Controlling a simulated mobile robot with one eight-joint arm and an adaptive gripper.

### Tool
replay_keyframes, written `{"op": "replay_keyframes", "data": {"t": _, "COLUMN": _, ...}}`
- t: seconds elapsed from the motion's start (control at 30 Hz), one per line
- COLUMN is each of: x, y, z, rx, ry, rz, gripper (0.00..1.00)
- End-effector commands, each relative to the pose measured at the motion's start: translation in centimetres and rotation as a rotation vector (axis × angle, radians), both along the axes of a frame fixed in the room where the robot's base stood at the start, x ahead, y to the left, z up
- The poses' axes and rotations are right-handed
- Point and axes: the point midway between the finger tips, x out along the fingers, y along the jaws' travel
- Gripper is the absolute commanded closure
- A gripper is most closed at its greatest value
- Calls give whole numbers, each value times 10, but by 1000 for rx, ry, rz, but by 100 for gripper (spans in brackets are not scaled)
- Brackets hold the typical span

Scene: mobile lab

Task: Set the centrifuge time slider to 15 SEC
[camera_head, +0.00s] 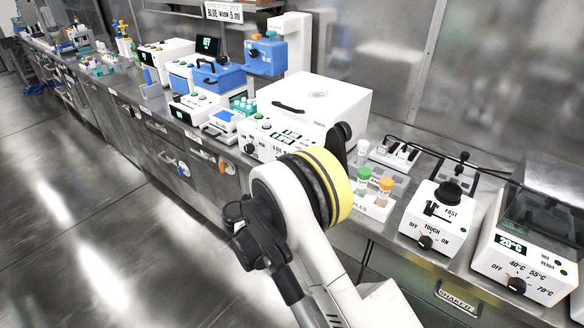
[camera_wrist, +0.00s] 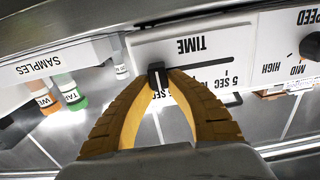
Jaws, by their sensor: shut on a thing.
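The white centrifuge (camera_head: 315,98) stands on the bench in the head view, its front panel partly behind my arm. In the wrist view, its panel (camera_wrist: 205,48) carries the word TIME and SEC labels, partly covered by my fingers. The black time slider knob (camera_wrist: 157,76) sits towards the left part of the slot. My gripper (camera_wrist: 157,82) is shut on the knob, with one yellow finger on each side. The label beside the knob is partly hidden, so I cannot read its setting. My fingertips are hidden in the head view.
A SPEED dial (camera_wrist: 311,46) is at the right of the wrist view. A white sample rack (camera_head: 375,206) with green-capped (camera_head: 364,174) and orange-capped (camera_head: 386,184) vials stands right of my arm. A shaker (camera_head: 437,218) and a heater box (camera_head: 527,258) are farther right.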

Motion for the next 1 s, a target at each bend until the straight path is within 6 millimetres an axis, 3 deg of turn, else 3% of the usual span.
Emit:
{"op": "replay_keyframes", "data": {"t": 0.27, "x": -2, "y": -6, "z": -1, "rx": -1, "ry": 1, "rz": -13, "gripper": 100}}
{"op": "replay_keyframes", "data": {"t": 0.3, "x": -2, "y": -6, "z": -1, "rx": -1, "ry": 1, "rz": -13, "gripper": 77}}
{"op": "replay_keyframes", "data": {"t": 0.37, "x": -2, "y": -6, "z": -1, "rx": -1, "ry": 1, "rz": -13, "gripper": 59}}
{"op": "replay_keyframes", "data": {"t": 0.73, "x": -5, "y": -1, "z": 0, "rx": -1, "ry": 1, "rz": -8, "gripper": 59}}
{"op": "replay_keyframes", "data": {"t": 1.0, "x": -44, "y": 31, "z": 0, "rx": -1, "ry": 1, "rz": -5, "gripper": 59}}
